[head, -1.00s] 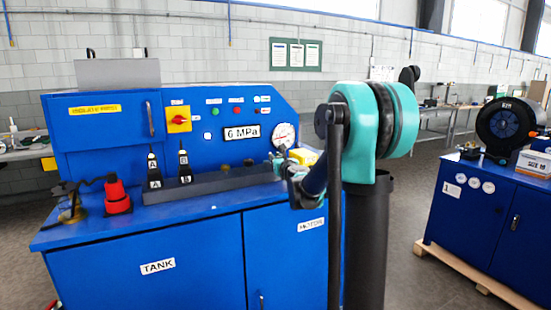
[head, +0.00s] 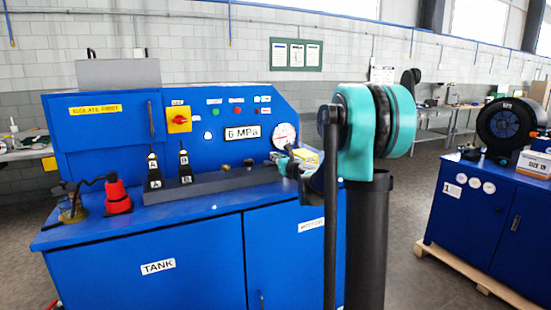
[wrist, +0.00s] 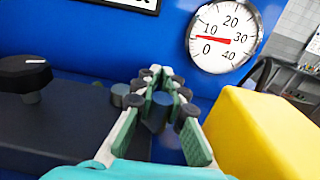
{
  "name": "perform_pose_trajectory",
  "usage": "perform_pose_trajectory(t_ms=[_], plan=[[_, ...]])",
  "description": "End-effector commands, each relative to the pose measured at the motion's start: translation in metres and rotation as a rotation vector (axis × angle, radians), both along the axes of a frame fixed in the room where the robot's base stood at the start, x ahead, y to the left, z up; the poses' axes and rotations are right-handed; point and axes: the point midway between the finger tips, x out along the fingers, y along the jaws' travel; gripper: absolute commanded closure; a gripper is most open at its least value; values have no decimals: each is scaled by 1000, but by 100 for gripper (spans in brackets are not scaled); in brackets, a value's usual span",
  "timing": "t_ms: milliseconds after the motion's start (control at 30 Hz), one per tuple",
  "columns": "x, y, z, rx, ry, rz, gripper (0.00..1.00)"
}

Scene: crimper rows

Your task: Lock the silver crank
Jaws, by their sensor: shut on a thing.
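My gripper (wrist: 160,100) is low over the dark block on the bench, its green-padded fingers pointing away from the wrist camera. The fingers are shut on a small grey cylindrical part, which I take to be the silver crank (wrist: 157,108). The fingers hide much of it, so its angle and whether it is locked cannot be told. In the head view my gripper (head: 281,163) is small at the block's right end, below the gauge, and the crank cannot be made out there.
A yellow box (wrist: 257,130) stands close on the right of my gripper. A black knob (wrist: 25,74) is to the left on the dark block (head: 215,182). The gauge (wrist: 224,36) is on the blue panel behind. A red device (head: 117,197) stands farther left.

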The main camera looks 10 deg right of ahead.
Motion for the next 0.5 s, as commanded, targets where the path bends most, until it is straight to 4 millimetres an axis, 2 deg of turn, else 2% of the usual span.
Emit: perform_pose_trajectory(t_ms=[167,200,333,500], plan=[[1,-1,1,1,-1,-2,100],[1,-1,1,2,0,-2,89],[1,0,1,1,0,-2,72],[1,0,1,1,0,-2,70]])
